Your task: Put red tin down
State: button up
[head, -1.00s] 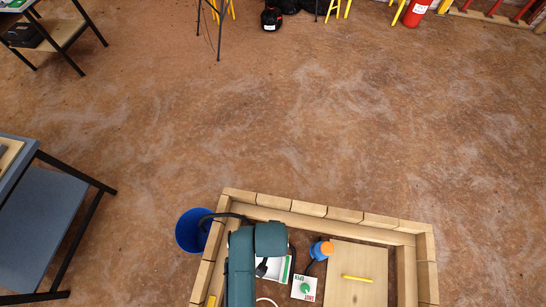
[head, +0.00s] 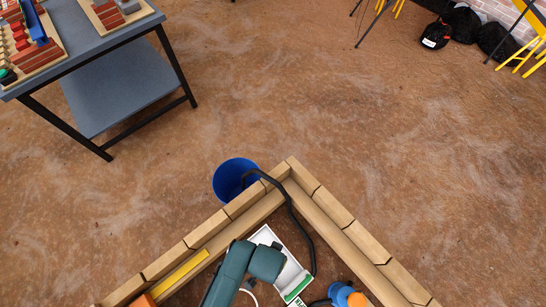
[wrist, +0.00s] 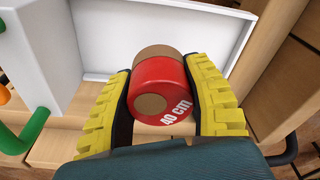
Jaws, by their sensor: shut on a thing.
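The red tin (wrist: 165,75) shows in the wrist view, lying on its side with "40 CM" printed in white and a brown round end facing me. My gripper (wrist: 160,78) has its yellow ridged pads on both sides of the tin and is shut on it. A white shallow tray-like surface (wrist: 165,25) lies behind the tin; I cannot tell whether the tin touches it. In the head view my gripper and the tin are hidden below my teal arm.
A wooden-beam frame (head: 345,215) surrounds my work area, with a blue bucket (head: 232,178) outside its corner. A white tray (head: 292,272) and a blue-and-orange object (head: 345,296) are inside. A grey table (head: 90,45) with brick models stands upper left. The floor between is clear.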

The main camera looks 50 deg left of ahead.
notch_tip(320, 180, down, 4)
jog(key=shift+f+b, duration=0.25)
jog(key=shift+b, duration=0.5)
jog(key=shift+f, duration=0.15)
jog(key=o, duration=1.2)
jog(key=r+p, duration=0.1)
jog(key=r, duration=0.3)
jog(key=s+r+p, duration=0.1)
jog(key=r+p, duration=0.1)
jog(key=r, duration=0.2)
jog(key=r+p, duration=0.2)
jog(key=r, duration=0.2)
jog(key=shift+s+d+r, duration=0.15)
jog(key=shift+d, duration=0.15)
